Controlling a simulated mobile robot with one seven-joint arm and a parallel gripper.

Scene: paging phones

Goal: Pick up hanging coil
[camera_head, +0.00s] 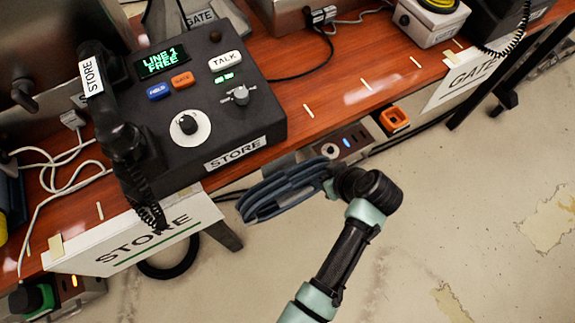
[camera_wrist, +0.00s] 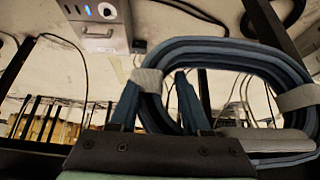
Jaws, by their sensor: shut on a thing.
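The coil (camera_head: 283,192) is a blue-grey bundle of looped cable. In the head view it is just below the front edge of the table, right of the STORE sign. It fills the right of the wrist view (camera_wrist: 220,50), with pale grey ties around it. My gripper (camera_head: 331,186) meets the coil at its right end. In the wrist view my gripper's two fingers (camera_wrist: 157,88) stand on either side of the coil's near left strands, shut on them. Whether the coil touches a hook or support is hidden.
The wooden table (camera_head: 340,92) carries the black STORE phone console (camera_head: 207,95) with its handset. A STORE sign (camera_head: 140,238) hangs left of the coil. A grey box with a blue light (camera_head: 347,145) sits under the edge. Open floor (camera_head: 470,210) lies right.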

